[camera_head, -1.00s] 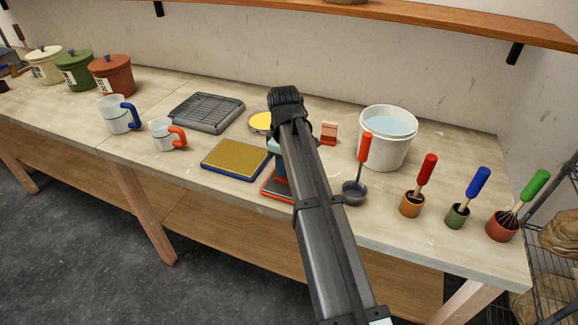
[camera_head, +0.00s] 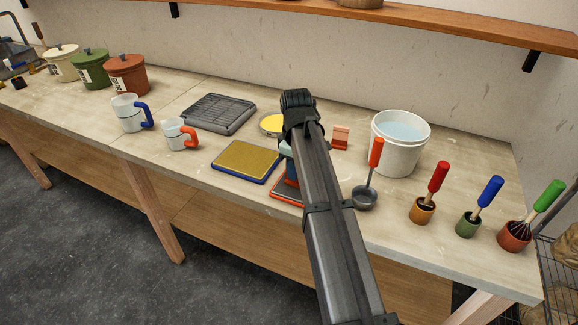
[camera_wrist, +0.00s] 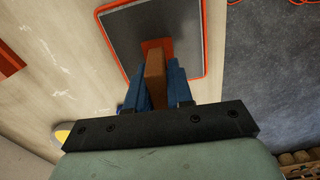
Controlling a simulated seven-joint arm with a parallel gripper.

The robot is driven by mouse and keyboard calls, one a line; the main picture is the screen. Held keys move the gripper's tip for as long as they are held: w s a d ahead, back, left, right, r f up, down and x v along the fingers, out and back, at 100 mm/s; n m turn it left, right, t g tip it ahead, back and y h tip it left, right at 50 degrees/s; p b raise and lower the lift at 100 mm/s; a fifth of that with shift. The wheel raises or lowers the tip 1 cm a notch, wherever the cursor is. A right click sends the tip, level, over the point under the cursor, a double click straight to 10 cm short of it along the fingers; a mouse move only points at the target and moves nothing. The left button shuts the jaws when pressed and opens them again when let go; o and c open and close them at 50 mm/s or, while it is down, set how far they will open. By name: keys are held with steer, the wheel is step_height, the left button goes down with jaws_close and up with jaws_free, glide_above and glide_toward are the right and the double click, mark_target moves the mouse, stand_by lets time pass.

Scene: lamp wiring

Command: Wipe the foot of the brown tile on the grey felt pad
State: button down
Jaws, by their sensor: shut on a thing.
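My gripper (camera_wrist: 156,78) is shut on the brown tile (camera_wrist: 155,68), which sits between its blue fingers in the wrist view. The tile's far end is over the grey felt pad (camera_wrist: 125,35), a dark grey rectangle with an orange rim. An orange-red patch shows around that end; I cannot tell whether it is on the tile or the pad, or whether they touch. In the head view my arm hides the tile and most of the grey pad; its orange-rimmed corner (camera_head: 284,192) shows beside my blue fingers (camera_head: 291,172).
A yellow pad with a blue rim (camera_head: 247,161) lies just left. A ladle with an orange handle (camera_head: 375,152) and a white bucket (camera_head: 400,150) stand right. A small pinkish block (camera_head: 341,137) and a yellow dish (camera_head: 271,123) are behind.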

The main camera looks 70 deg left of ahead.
steer(key=shift+w+d, duration=1.75)
steer(key=shift+d, duration=0.05)
steer(key=shift+s+a, duration=2.8)
steer(key=shift+a, duration=0.05)
steer(key=shift+w+d, duration=2.8)
steer(key=shift+d, duration=0.05)
steer(key=shift+s+a, duration=2.8)
steer(key=shift+a, duration=0.1)
steer(key=shift+r, duration=0.1)
steer(key=shift+r, duration=2.9)
